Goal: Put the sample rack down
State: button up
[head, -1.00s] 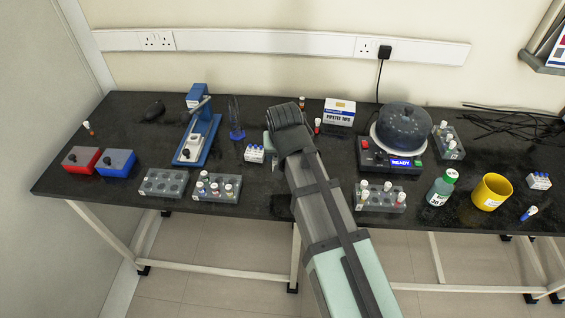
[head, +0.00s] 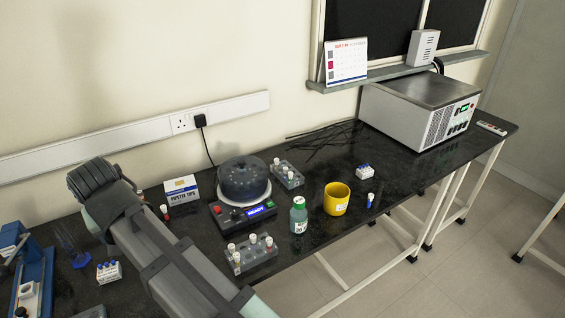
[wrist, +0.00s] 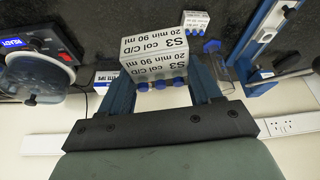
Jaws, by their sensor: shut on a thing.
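The sample rack (wrist: 155,58) is a white block labelled "S3 col C/D, 20 min 90 ml", with a row of blue caps. In the wrist view it sits between the fingers of my gripper (wrist: 163,78), which is shut on it. The head view hides the held rack and the fingertips behind my arm. From these views I cannot tell the gap between the rack and the black bench (head: 335,232).
A similar small rack (head: 108,271) stands left of my arm, another (head: 364,171) farther right. Bare bench lies before the large machine (head: 420,108).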

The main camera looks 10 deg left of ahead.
jog(key=shift+r, duration=0.95)
jog(key=w+d, duration=0.7)
jog(key=w, duration=0.9)
jog(key=w+d, duration=0.7)
jog(key=w, duration=0.9)
jog(key=w+d, duration=0.7)
jog(key=w, duration=0.8)
jog(key=w+d+m, duration=0.1)
jog(key=w+d, duration=0.7)
jog(key=d, duration=0.7)
jog(key=w+d, duration=0.8)
jog(key=d, duration=0.6)
jog(key=w+d+m, duration=0.1)
jog(key=w+d, duration=0.8)
jog(key=d, duration=0.6)
jog(key=shift+s+f, duration=0.15)
jog(key=shift+f, duration=5.2)
jog(key=shift+s+f, duration=0.1)
jog(key=shift+f, duration=5.25)
jog(key=shift+d, duration=0.1)
